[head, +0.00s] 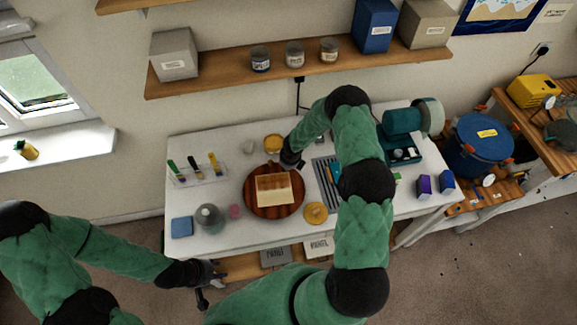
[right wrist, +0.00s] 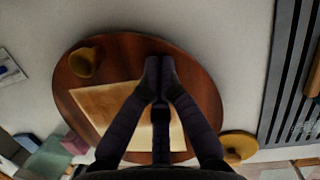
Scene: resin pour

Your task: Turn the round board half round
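The round board (head: 250,201) is a dark red-brown wooden disc lying on the white table; it also shows in the right wrist view (right wrist: 203,95). A pale rectangular panel (head: 275,190) lies on it, partly hidden by my fingers in the right wrist view (right wrist: 105,100). My right gripper (right wrist: 160,62) has its fingertips together above the far part of the board, with nothing seen between them. Whether they touch the board is unclear. In the head view it is at the board's far right edge. My left gripper (head: 217,270) is empty off the table's front edge, its fingers seemingly apart.
A small yellow-brown cup-like piece (right wrist: 85,62) appears at the board's left in the right wrist view. A gold dish (head: 315,213) and slatted rack (head: 328,184) are close on the right. A yellow jar (head: 273,143) stands behind; a pink item (head: 235,212) and grey vessel (head: 209,217) stand left.

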